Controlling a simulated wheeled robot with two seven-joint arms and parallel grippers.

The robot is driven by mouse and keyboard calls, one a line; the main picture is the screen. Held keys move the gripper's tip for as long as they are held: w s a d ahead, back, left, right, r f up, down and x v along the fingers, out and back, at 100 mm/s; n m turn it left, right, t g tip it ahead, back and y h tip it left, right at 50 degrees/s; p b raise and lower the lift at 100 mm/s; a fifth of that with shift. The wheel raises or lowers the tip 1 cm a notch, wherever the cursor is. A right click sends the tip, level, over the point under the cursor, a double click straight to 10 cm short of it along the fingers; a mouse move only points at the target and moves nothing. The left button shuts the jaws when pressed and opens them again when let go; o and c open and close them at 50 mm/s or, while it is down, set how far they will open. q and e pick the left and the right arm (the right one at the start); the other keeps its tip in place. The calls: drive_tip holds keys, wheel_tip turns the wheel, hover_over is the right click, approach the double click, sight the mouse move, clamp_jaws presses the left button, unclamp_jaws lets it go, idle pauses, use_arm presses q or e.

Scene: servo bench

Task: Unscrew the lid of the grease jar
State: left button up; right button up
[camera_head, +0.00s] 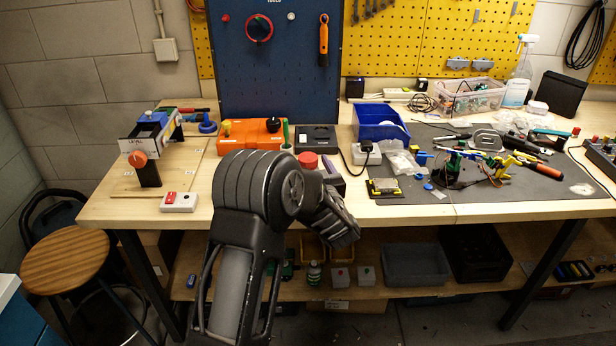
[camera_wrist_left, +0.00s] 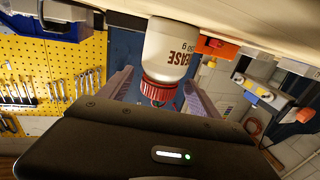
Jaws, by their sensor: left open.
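The grease jar (camera_wrist_left: 172,48) is white with dark "GREASE" lettering. It appears upside down in the left wrist view, with its ribbed red lid (camera_wrist_left: 158,90) still on the jar. In the head view the red lid (camera_head: 308,160) shows just behind my left arm, which hides most of the jar. My left gripper (camera_wrist_left: 157,84) is open, with one finger on each side of the jar and lid. Gaps show between the fingers and the lid, so it does not grip it. My right gripper is in neither view.
An orange case (camera_head: 250,136) stands left of the jar. A dark box (camera_head: 318,136) lies behind it. A blue bin (camera_head: 380,122) and a grey mat (camera_head: 500,190) with tools are to the right. A red-and-white button box (camera_head: 179,202) sits near the front left edge.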

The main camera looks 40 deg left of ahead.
use_arm(q)
drive_tip(key=shift+c, duration=0.2)
clamp_jaws()
idle(0.8)
